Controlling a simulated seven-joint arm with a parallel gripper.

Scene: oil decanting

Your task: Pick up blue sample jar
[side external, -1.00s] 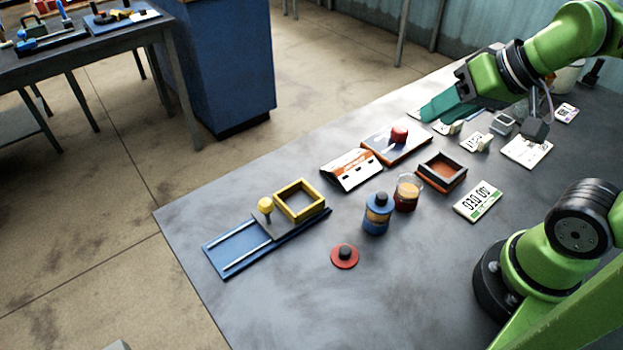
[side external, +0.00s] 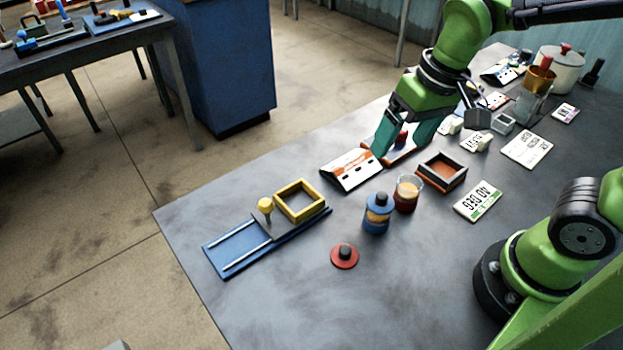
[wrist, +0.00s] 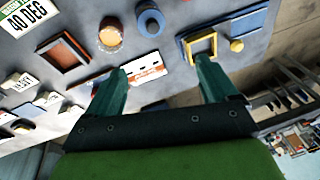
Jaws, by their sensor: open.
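The blue sample jar (side external: 377,214) stands upright on the grey table, with a dark blue cap and a tan label band. In the wrist view the jar (wrist: 150,20) is at the top centre, beyond the fingertips. My gripper (side external: 400,146) is open, with two teal fingers pointing down above the table, behind and to the upper right of the jar. In the wrist view my gripper (wrist: 162,72) has its fingers wide apart with nothing held between them. The jar is apart from both fingers.
A glass beaker of dark red liquid (side external: 407,194) stands close beside the jar. A black-and-orange tray (side external: 442,171), a red disc with black knob (side external: 344,257), a white card stand (side external: 351,171) and a yellow frame (side external: 299,201) are around it. The table's front area is clear.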

